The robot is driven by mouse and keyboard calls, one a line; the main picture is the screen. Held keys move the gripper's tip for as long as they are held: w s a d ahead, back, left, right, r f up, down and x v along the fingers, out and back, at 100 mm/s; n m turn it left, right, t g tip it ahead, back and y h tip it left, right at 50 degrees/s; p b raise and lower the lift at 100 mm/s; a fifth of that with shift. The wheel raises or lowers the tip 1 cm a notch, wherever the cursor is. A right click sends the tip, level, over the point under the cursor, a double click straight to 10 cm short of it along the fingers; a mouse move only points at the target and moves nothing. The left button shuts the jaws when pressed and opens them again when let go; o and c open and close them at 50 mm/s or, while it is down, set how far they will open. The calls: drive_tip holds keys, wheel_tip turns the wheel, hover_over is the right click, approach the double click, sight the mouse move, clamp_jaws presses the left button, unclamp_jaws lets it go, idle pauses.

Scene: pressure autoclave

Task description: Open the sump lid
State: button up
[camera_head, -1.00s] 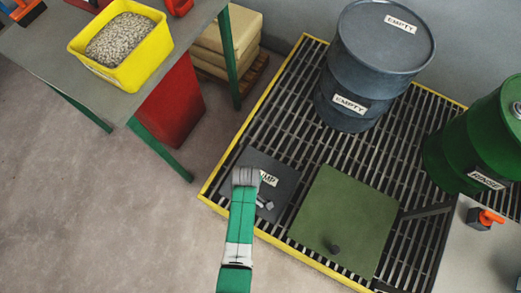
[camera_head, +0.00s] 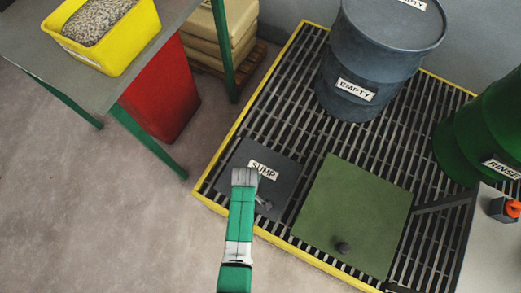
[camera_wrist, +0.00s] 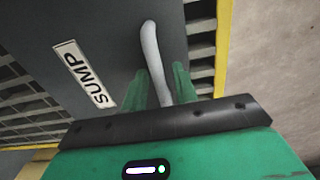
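The sump lid (camera_head: 280,178) is a dark grey square plate with a white SUMP label, lying flat on the grating at its near left. It also fills much of the wrist view (camera_wrist: 115,35). Its pale grey bar handle (camera_wrist: 151,45) runs down between my two green fingers; in the head view its end (camera_head: 263,203) shows beside my arm. My gripper (camera_wrist: 162,75) looks open, with small gaps on both sides of the handle. I cannot tell how deep the handle sits between the fingers. In the head view my arm hides the fingertips and part of the lid.
A green square panel (camera_head: 352,215) with a dark knob lies right of the lid. A blue-grey EMPTY drum (camera_head: 345,60) and a green RINSE drum (camera_head: 480,135) stand on the grating (camera_head: 275,110). A table with a yellow bin (camera_head: 125,45) is upper left. The lower-left floor is clear.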

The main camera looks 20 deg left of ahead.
clamp_jaws()
drive_tip(key=r+p, duration=0.1)
drive_tip(key=r, duration=0.1)
drive_tip(key=w+r+p, duration=0.1)
drive_tip(key=r+p, duration=0.1)
drive_tip(key=shift+w+d+r+p, duration=0.1)
drive_tip(key=shift+w+r+p, duration=0.05)
drive_tip(key=shift+p, duration=0.15)
drive_tip(key=w+r+p, duration=0.2)
drive_tip(key=r, duration=0.1)
drive_tip(key=shift+w+d+r, duration=0.1)
drive_tip(key=shift+d+r, duration=0.05)
drive_tip(key=shift+r, duration=0.1)
drive_tip(key=shift+w+r, duration=0.1)
